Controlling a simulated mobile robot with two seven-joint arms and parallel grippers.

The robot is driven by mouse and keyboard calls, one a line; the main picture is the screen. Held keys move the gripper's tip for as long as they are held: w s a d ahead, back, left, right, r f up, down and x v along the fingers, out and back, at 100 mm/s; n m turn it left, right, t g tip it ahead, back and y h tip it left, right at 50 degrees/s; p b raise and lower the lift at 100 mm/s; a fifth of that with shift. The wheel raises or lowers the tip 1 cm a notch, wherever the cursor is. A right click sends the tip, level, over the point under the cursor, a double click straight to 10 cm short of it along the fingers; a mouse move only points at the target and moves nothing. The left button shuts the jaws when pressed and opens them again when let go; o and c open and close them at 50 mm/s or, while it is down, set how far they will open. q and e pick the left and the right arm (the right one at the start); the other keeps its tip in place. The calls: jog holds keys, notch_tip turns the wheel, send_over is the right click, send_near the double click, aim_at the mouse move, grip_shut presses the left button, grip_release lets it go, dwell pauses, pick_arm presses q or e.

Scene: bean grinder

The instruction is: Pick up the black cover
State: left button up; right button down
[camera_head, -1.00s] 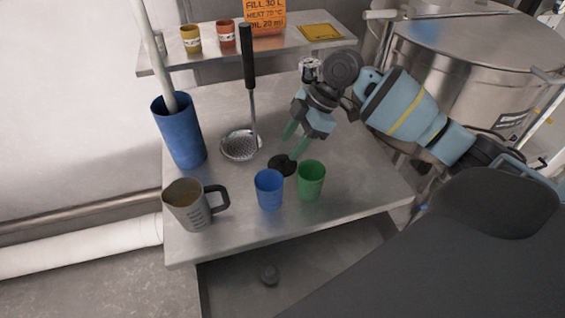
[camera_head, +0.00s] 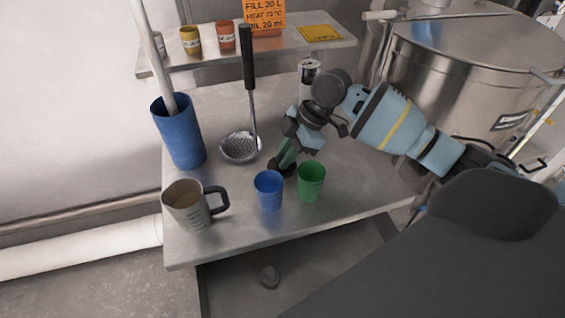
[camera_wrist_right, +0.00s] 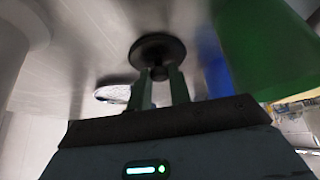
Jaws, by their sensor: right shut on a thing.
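The black cover is a small dark disc with a knob, lying on the metal table behind the blue cup (camera_head: 268,190). In the head view the black cover (camera_head: 277,167) is partly hidden by my right gripper (camera_head: 284,163). In the right wrist view the black cover (camera_wrist_right: 157,50) shows as a round disc, with its knob between the green fingertips of my right gripper (camera_wrist_right: 159,76). The right gripper is shut on the knob. I cannot tell whether the cover touches the table. My left gripper is not in view.
A green cup (camera_head: 311,182) stands close to the right of the cover. A skimmer (camera_head: 240,148) lies to its left. A metal jug (camera_head: 188,208) and a tall blue container (camera_head: 178,135) stand at the left. The table's right front is clear.

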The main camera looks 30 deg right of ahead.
notch_tip(320, 180, up, 10)
jog(key=shift+p, duration=0.4)
jog(key=shift+d, duration=0.1)
